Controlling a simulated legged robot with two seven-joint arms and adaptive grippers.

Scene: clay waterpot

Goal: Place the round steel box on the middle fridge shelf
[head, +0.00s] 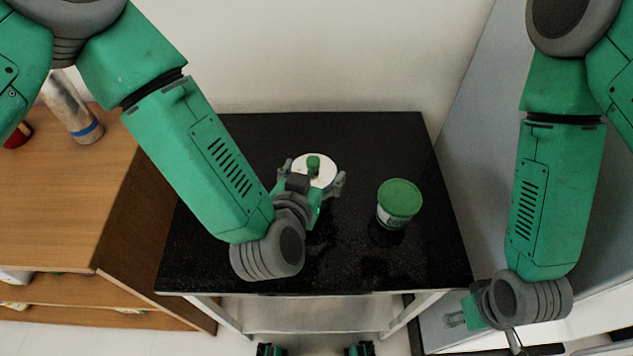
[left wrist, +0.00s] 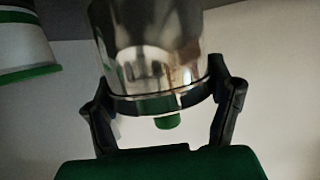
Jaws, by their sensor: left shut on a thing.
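The round steel box (head: 314,165) is on the black table top in the head view, seen from above as a pale round lid with a green knob. In the left wrist view its shiny steel wall (left wrist: 150,45) shows between the fingers, with the green knob below. My left gripper (head: 313,180) is shut on the box, one finger on each side; it also shows in the left wrist view (left wrist: 165,100). My right gripper (head: 458,318) is low at the right, mostly hidden by its arm, and I cannot tell its jaw state. I cannot make out the middle fridge shelf.
A white tub with a green lid (head: 399,200) stands right of the box on the black table (head: 245,140). A wooden cabinet (head: 60,220) with a bottle (head: 75,115) is at the left. A pale grey panel (head: 470,130) rises at the right. The table's back right is clear.

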